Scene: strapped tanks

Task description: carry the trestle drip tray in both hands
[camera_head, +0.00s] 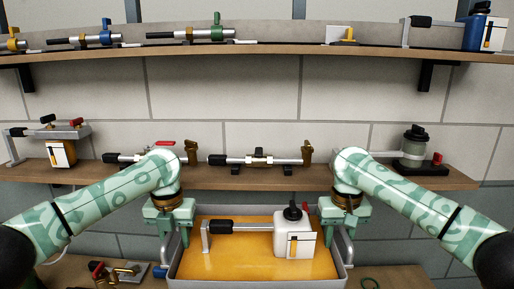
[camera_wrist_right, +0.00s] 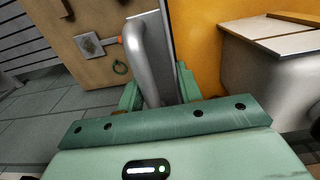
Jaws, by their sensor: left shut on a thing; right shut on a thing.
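The drip tray (camera_head: 240,263) is a grey-rimmed tray with a yellow-orange floor, low in the middle of the head view. My left gripper (camera_head: 171,236) is shut on its left grey handle. My right gripper (camera_head: 336,234) is shut on its right grey handle (camera_head: 348,250). In the right wrist view this handle (camera_wrist_right: 150,60) stands between the fingers of my right gripper (camera_wrist_right: 160,92). A white tank (camera_head: 281,240) with a black cap and a black-gripped bar (camera_head: 240,227) are on the tray. The tray's underside is hidden, so I cannot tell whether it touches the bench.
A wooden bench (camera_head: 388,277) shows beside the tray, with a green ring (camera_head: 370,283) on the right and brass fittings (camera_head: 122,273) on the left. A middle shelf (camera_head: 270,178) and an upper shelf (camera_head: 280,50) behind carry several valves and tanks.

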